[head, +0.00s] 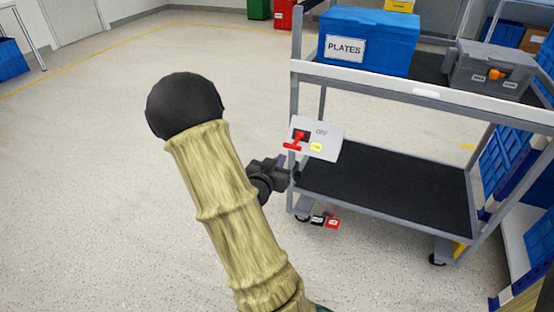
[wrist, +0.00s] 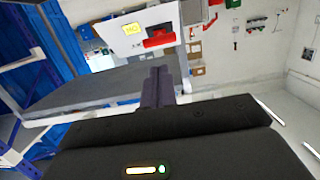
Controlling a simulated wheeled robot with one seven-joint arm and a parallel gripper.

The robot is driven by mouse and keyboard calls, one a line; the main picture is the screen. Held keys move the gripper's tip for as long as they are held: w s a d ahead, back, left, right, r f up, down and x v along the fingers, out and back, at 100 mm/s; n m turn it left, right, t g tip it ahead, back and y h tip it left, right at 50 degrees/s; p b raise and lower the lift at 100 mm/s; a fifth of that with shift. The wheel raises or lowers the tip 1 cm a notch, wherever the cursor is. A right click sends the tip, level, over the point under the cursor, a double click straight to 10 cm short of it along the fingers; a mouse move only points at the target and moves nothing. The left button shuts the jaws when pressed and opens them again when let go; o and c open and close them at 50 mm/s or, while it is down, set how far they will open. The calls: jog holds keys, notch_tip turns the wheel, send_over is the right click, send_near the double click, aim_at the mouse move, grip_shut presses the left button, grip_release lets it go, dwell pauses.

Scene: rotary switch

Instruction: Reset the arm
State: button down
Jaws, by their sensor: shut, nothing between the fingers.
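The rotary switch is a pale grey panel (head: 325,133) on the near left side of a cart, with a red handle (head: 293,145), an "OFF" mark and a yellow label. My gripper (head: 286,170) is just below and left of the panel, apart from the red handle as far as I can see. In the wrist view the closed fingers (wrist: 157,78) point up toward the panel (wrist: 130,40), with the red handle (wrist: 160,38) beyond their tips. The fingers are shut and hold nothing. My sleeved arm covers part of the floor in the head view.
The grey cart (head: 400,195) has a dark lower shelf. A blue "PLATES" box (head: 368,40) and a grey box (head: 490,70) with an orange part stand on its upper shelf. Blue crates are at the right edge. The floor (head: 80,180) at left is clear.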

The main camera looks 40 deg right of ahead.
jog(key=shift+w, duration=0.1)
jog(key=w+a+n+y+p, duration=0.3)
jog(key=a+n+y, duration=0.3)
jog(key=a+y, duration=0.85)
jog(key=s+a+r+n+g+p, duration=0.1)
jog(key=s+a+r+n+g, duration=0.1)
jog(key=s+a+n, duration=0.35)
jog(key=s+a+r+n+g+p, duration=0.1)
jog(key=s+a+r+n+g, duration=0.1)
jog(key=s+a, duration=0.6)
notch_tip(320, 180, up, 38)
jog(key=w+a+p, duration=0.1)
jog(key=w+p, duration=0.1)
jog(key=p, duration=3.6)
jog(key=shift+w+a, duration=0.15)
jog(key=shift+a, duration=0.25)
jog(key=shift+f, duration=0.15)
